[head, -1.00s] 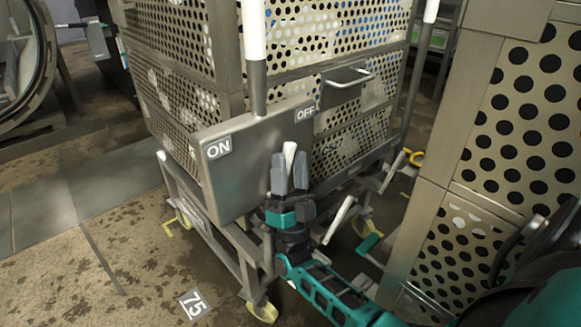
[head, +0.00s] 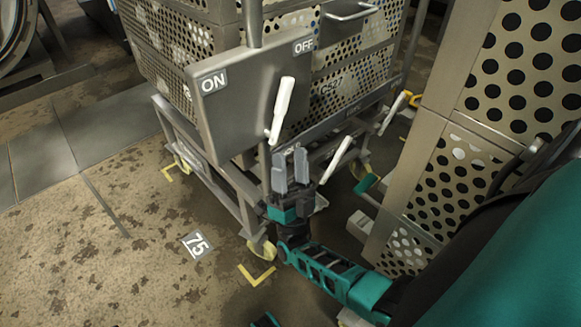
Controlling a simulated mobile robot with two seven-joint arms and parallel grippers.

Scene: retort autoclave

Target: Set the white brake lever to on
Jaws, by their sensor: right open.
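The white brake lever (head: 281,108) stands out in front of a grey plate (head: 235,112) on the cart. It is nearly upright, its top leaning a little right. The plate has an ON label (head: 213,82) at its upper left and an OFF label (head: 303,46) at its upper right. The lever's top is nearer the OFF label. My right gripper (head: 290,163) is open and empty, fingers pointing up, just below the lever's lower end in the picture. Whether it touches the lever cannot be told. My left gripper is not in view.
The cart carries a perforated metal basket (head: 165,50) with a handle (head: 351,14). Other white handles show lower right (head: 337,158) and further right (head: 392,113). A perforated metal cabinet (head: 425,150) stands close on the right. The floor at left, near the 75 marker (head: 196,244), is clear.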

